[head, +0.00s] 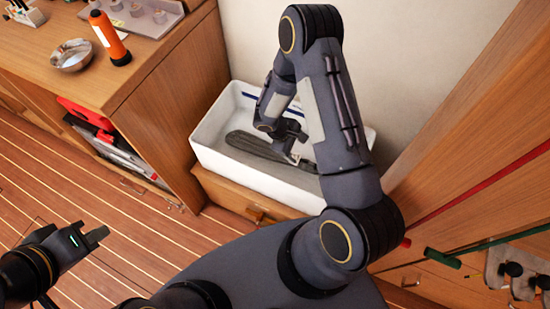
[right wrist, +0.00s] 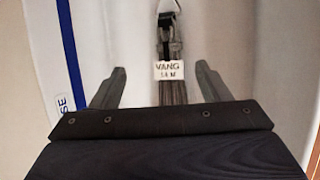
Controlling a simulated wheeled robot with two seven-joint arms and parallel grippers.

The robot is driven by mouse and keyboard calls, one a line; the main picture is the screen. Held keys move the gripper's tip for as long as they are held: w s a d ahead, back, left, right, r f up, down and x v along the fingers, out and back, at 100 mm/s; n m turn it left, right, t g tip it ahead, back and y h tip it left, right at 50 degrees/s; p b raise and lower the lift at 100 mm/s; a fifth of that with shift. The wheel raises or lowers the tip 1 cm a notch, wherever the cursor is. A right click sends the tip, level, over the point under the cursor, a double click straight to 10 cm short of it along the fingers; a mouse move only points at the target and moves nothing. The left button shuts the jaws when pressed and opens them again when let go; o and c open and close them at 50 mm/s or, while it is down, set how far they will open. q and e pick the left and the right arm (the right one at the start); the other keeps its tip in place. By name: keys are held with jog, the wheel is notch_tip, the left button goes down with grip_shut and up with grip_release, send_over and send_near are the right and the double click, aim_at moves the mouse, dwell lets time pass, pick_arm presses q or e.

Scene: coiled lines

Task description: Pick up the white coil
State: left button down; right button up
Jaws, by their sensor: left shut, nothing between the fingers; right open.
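I make out no clearly white coil. A dark grey coiled line (head: 250,144) lies lengthwise in the white bin (head: 206,152), partly behind my right gripper. My right gripper (head: 291,146) is open and reaches down into the bin. In the right wrist view, a grey bundle of line (right wrist: 172,92) with a white tag (right wrist: 169,70) reading "VANG" lies between the open fingers of that gripper (right wrist: 158,80); I see no finger closed on it. My left gripper (head: 96,238) is shut and empty, low at the left, away from the bin.
The bin stands on a low wooden locker (head: 232,196) against the wall. A wooden counter (head: 70,91) at the left holds an orange flashlight (head: 108,35) and a metal bowl (head: 72,55). A wooden panel with red and green items is at the right. The floor at left is clear.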

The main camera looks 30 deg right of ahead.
jog(key=b, duration=0.3)
send_near(303, 163)
jog(key=x, duration=0.3)
jog(key=shift+w+d, duration=0.15)
jog(key=shift+w, duration=0.05)
jog(key=x, duration=0.7)
jog(key=shift+s+f+b, duration=0.25)
jog(key=shift+b, duration=0.05)
pick_arm(q)
notch_tip(303, 163, down, 6)
jog(key=shift+d+r, duration=0.15)
pick_arm(e)
jog(key=c, duration=1.4)
